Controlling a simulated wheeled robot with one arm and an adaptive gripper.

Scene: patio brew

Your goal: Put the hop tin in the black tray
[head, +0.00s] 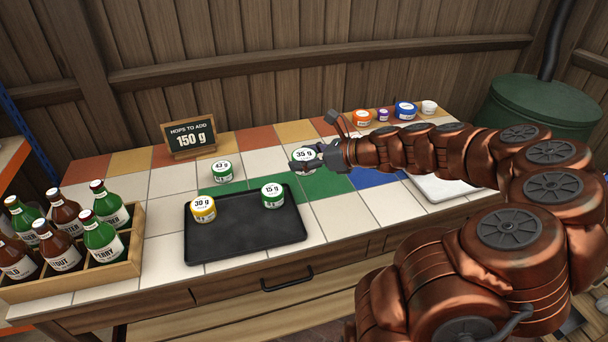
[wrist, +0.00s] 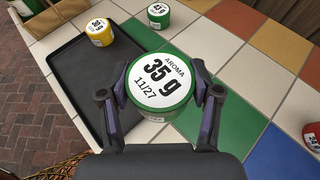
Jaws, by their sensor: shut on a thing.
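My gripper (head: 316,158) is shut on a green tin with a white lid marked 35 g (head: 304,154). The wrist view shows this tin (wrist: 161,84) upright between both fingers, its lid reading AROMA 11/27. It is just beyond the right back corner of the black tray (head: 245,236), not over the tray's middle; its height above the tiles is hard to tell. In the tray stand a yellow 30 g tin (head: 203,208) at the left and a green 15 g tin (head: 272,195) at the right back. Another green tin, apparently 43 g (head: 222,171), stands on the tiles behind the tray.
A sign (head: 190,138) reads HOPS TO ADD 150 g. A wooden crate of bottles (head: 117,270) stands left. Several small tins, including an orange one (head: 362,118), line the back right. A red tin (wrist: 312,138) shows in the wrist view. The tray's front middle is clear.

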